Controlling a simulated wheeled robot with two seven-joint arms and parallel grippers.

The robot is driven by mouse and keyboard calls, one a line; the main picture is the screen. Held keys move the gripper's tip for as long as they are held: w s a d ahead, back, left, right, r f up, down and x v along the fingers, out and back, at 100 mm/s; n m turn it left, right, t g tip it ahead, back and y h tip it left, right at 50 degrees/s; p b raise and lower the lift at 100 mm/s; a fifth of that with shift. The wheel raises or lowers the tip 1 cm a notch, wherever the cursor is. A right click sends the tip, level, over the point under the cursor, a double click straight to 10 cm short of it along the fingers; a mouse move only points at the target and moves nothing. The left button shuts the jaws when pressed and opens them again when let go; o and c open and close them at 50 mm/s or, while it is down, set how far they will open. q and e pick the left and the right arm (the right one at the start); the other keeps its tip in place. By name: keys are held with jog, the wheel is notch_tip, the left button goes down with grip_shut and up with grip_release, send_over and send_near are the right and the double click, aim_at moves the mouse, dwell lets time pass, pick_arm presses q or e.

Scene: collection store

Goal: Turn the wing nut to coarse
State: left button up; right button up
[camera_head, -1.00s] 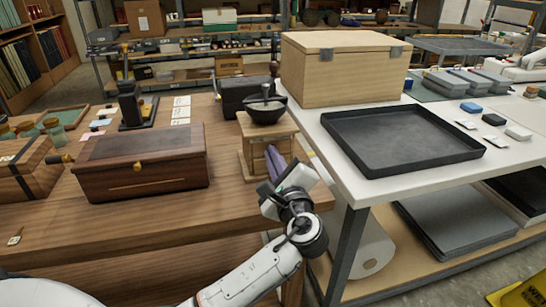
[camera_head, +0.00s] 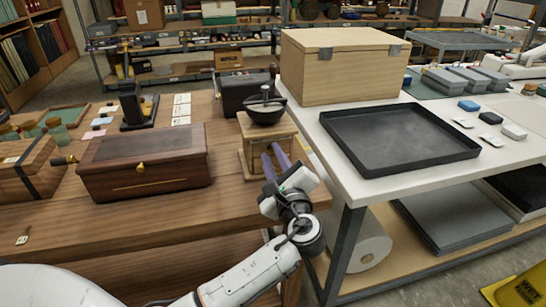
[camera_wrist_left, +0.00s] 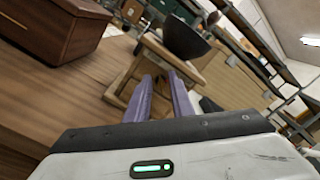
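A wooden grinder (camera_head: 256,128) with a dark bowl (camera_head: 264,112) on top stands at the right end of the brown table. In the left wrist view its dark bowl (camera_wrist_left: 186,38) and wooden body (camera_wrist_left: 150,56) show beyond my fingers. I cannot make out a wing nut in either view; it is too small or hidden. My left gripper (camera_head: 270,149) has its purple fingers apart, with nothing seen between them. They point at the grinder's body below the bowl and cover part of its front; I cannot tell whether they touch it. My right gripper is not in view.
A dark wooden box (camera_head: 145,165) stands left of the grinder, and a black case (camera_head: 243,93) behind it. To the right, a white-topped bench (camera_head: 400,190) holds a black tray (camera_head: 400,140) and a large wooden box (camera_head: 342,70). Bare tabletop (camera_head: 130,225) lies in front.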

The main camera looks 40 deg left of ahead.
pick_arm(q)
jog(key=v, duration=1)
jog(key=shift+d+b, duration=0.15)
jog(key=shift+b, duration=0.15)
jog(key=shift+s, duration=0.1)
